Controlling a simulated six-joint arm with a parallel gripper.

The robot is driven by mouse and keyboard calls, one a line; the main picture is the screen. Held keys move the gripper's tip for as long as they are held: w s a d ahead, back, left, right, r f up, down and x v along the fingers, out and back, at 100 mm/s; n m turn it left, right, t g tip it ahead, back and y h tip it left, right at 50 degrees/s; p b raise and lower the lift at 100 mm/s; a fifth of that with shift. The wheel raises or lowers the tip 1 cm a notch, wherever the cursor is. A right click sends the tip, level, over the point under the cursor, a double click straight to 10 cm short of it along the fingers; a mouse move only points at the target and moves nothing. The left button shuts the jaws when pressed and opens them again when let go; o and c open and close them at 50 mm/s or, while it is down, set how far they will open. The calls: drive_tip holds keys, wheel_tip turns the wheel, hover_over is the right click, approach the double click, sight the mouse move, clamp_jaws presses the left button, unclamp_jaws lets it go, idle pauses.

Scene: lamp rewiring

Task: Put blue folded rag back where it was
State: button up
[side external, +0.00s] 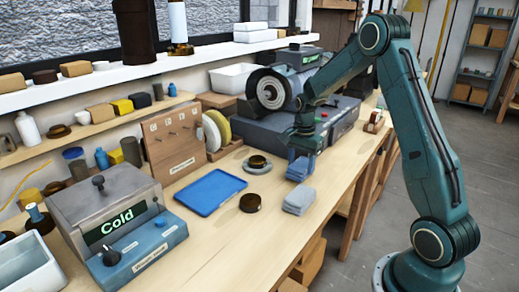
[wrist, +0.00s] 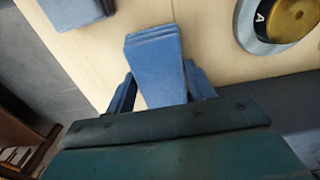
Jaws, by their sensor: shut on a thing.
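The blue folded rag (wrist: 155,62) is between the two fingers of my gripper (wrist: 162,85) in the wrist view, its folded layers showing at the far end. In the side external view my gripper (side external: 304,149) points down at the back part of the bench, with the blue folded rag (side external: 298,170) below it. I cannot tell whether the rag touches the bench top. A second, paler grey-blue folded rag (side external: 298,201) lies on the bench nearer the front edge, apart from the held one. It also shows in the wrist view (wrist: 75,10) at the upper left.
A grey ring dish with a brass piece (side external: 257,163) sits left of my gripper. A dark round piece (side external: 250,202) and a blue tray (side external: 211,192) lie farther left. A grey machine with a wheel (side external: 290,120) stands behind. Bare wood lies around the paler rag.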

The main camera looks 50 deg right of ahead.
sight(301, 164)
drive_tip(key=shift+f, duration=0.6)
drive_tip(key=shift+f, duration=0.15)
drive_tip(key=o, duration=0.9)
drive_tip(key=shift+o, duration=0.2)
wheel_tip(301, 164, up, 12)
drive_tip(key=shift+r, duration=0.2)
